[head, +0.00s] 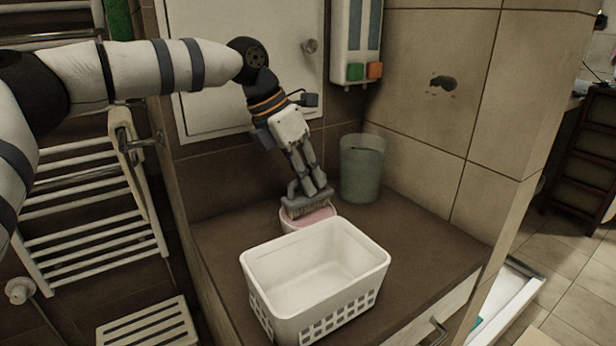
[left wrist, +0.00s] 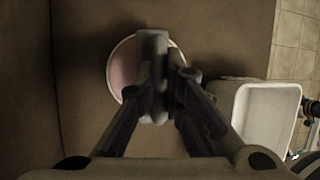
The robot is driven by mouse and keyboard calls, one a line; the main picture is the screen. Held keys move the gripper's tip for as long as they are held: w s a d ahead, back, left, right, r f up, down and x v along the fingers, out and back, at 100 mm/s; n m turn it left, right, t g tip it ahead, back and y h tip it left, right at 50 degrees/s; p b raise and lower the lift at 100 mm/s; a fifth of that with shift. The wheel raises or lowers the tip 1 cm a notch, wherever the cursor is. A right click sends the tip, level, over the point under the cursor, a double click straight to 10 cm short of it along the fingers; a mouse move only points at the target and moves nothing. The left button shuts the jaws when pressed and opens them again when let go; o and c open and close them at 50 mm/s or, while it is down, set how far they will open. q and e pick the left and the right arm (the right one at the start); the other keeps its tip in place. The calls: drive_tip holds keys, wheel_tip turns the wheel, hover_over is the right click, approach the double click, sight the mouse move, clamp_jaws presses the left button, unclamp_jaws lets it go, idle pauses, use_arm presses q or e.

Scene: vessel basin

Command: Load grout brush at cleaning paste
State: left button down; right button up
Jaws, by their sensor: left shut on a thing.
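The grout brush (head: 308,203) is grey with bristles pointing down. My left gripper (head: 312,186) is shut on its handle. In the head view the bristles are at the tub of pink cleaning paste (head: 321,219); I cannot tell whether they touch the paste. In the left wrist view the brush (left wrist: 153,60) lies across the round paste tub (left wrist: 122,68) and hides part of it, between the fingers of the left gripper (left wrist: 165,85). My right gripper is not in view.
A white, empty basket (head: 318,262) stands in front of the tub on the brown counter (head: 425,228). A translucent greenish cup (head: 362,170) stands behind at the right. A dispenser (head: 356,40) hangs on the wall above. The counter's right part is clear.

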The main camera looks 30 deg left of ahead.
use_arm(q)
drive_tip(key=shift+f, duration=0.55)
idle(0.9)
drive_tip(key=shift+r+p, duration=0.45)
drive_tip(key=shift+r, duration=3.1)
